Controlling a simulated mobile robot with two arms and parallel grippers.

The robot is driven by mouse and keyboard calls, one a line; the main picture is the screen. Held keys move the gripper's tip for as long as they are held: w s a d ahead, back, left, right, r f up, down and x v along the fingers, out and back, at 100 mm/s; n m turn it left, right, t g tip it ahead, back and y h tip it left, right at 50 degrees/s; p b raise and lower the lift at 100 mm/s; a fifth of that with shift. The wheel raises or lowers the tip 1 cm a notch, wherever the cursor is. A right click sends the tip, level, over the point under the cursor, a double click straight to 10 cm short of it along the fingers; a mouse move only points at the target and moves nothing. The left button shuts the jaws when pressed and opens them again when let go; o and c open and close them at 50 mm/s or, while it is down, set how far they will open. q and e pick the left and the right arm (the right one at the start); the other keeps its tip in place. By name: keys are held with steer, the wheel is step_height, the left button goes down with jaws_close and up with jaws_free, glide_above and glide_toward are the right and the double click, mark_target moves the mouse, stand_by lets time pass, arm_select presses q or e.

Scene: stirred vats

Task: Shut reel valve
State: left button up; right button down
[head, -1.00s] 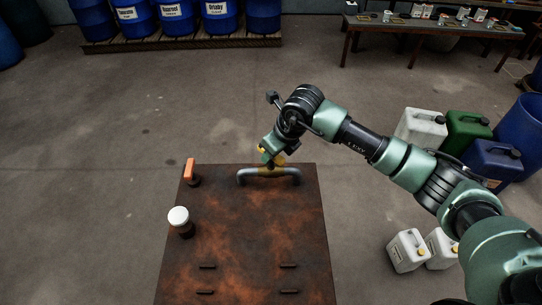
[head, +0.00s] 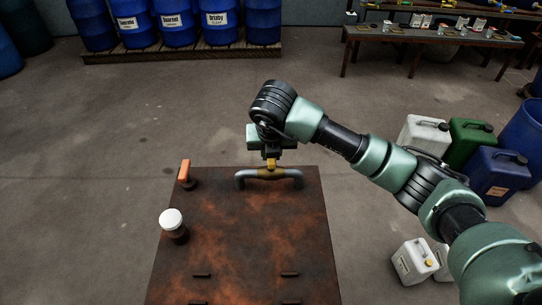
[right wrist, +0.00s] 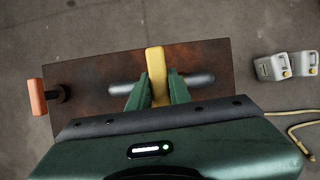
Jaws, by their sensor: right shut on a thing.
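The valve is a grey bent pipe (head: 293,175) at the far edge of a rusty brown bench top, with a yellow body and lever (head: 270,173) at its middle. In the right wrist view the yellow lever (right wrist: 155,72) lies across the grey pipe (right wrist: 200,80), roughly at right angles to it. My right gripper (head: 271,157) is above the pipe, with its green fingers (right wrist: 157,88) shut on the lever, one on each side. The fingers hide part of the pipe. My left gripper is not in view.
The rusty bench top (head: 240,240) also holds an orange handle (head: 184,170) and a white-capped jar (head: 171,220) on the left. Canisters (head: 497,175) stand on the floor to the right. Blue drums (head: 176,22) stand on a pallet behind.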

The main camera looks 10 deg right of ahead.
steer(key=shift+r+m, duration=0.1)
steer(key=shift+m, duration=0.2)
steer(key=c, duration=1.3)
jaws_free()
steer(key=b+v, duration=0.1)
steer(key=v, duration=0.6)
steer(key=shift+s+r+b, duration=0.15)
steer(key=shift+r+b, duration=0.15)
steer(key=shift+r, duration=0.05)
steer(key=shift+s+f, duration=0.1)
